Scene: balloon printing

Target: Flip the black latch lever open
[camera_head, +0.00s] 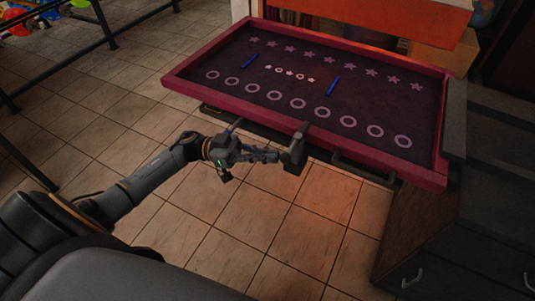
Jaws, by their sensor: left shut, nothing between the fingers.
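The black latch lever (297,150) is at the middle of the front rim of a pink-framed tray (225,106). It shows as a dark upright bar that hangs down past the rim. My left gripper (277,155) is shut and empty, just left of the lever's lower part. Its fingertips are at or very near the lever; I cannot tell whether they touch it. My right gripper is not in view.
Dark bars (362,172) run under the tray's front edge. A dark cabinet (425,235) stands at the right. Two blue strips and rows of rings and stars lie on the tray's surface. The tiled floor in front is clear.

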